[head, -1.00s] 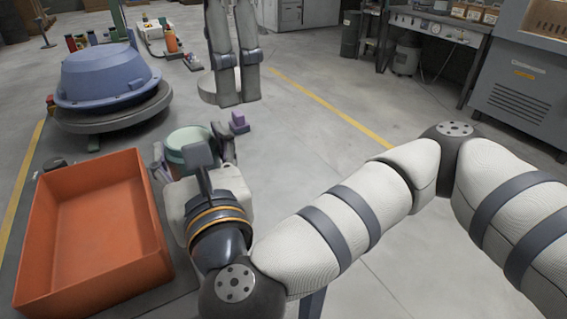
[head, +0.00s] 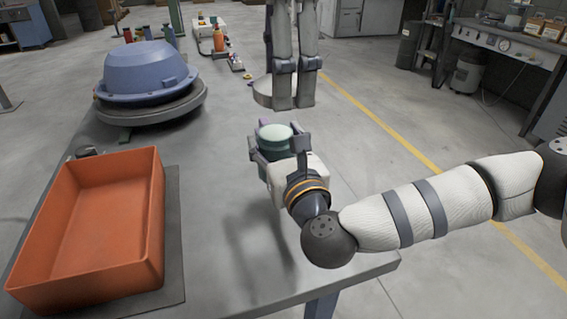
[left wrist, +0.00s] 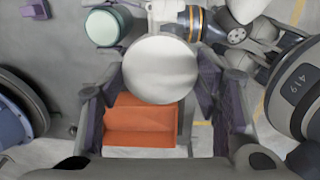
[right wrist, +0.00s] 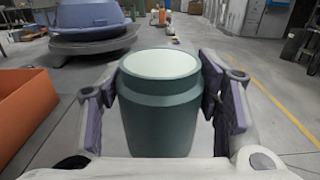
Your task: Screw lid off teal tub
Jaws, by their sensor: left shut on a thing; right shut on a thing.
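The teal tub (head: 275,143) with a pale top is held upright by my right gripper (head: 279,140), whose fingers are shut on its sides. The right wrist view shows the tub (right wrist: 160,110) between the purple pads; its top is smooth and pale, and I cannot tell whether that is its inside. In the left wrist view my left gripper (left wrist: 162,85) is shut on a white round piece (left wrist: 160,62) that looks like the lid. This lid is apart from the tub (left wrist: 103,25), which shows at upper left there.
An orange crate (head: 20,265) sits on the grey table at the left. A blue hood (head: 148,72) rests on a round base at the back left. Bare table lies between the crate and the tub. A workbench (head: 500,45) stands at the far right.

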